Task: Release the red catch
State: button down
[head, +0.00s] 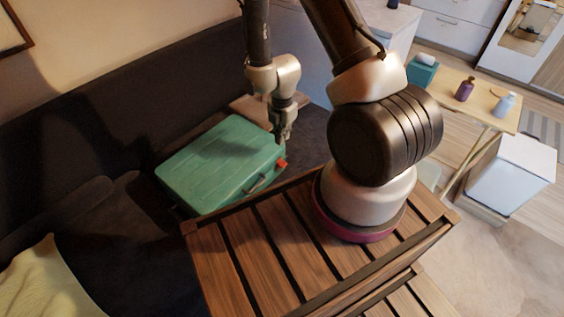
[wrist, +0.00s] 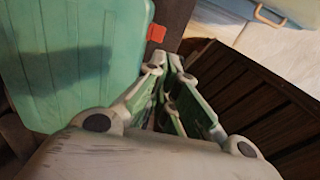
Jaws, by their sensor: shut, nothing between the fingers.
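The green case (head: 215,165) lies flat on the dark sofa in the head view, its handle on the side facing the wooden slatted surface. The red catch (head: 281,164) is a small red tab at the case's right end. My gripper (head: 283,138) points down just above and beside the catch, with its fingers together and empty. In the wrist view the green case (wrist: 80,60) fills the left side. The red catch (wrist: 156,32) shows at its edge, just beyond the fingertips of my gripper (wrist: 167,65). I cannot tell whether they touch.
A wooden slatted surface (head: 262,255) lies in front of the case, close to my gripper. The dark sofa (head: 110,110) surrounds the case.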

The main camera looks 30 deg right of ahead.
aim_at(282, 163)
jog(key=shift+f, duration=0.1)
notch_tip(282, 163, down, 14)
jog(key=shift+r, duration=0.1)
dwell(0.5)
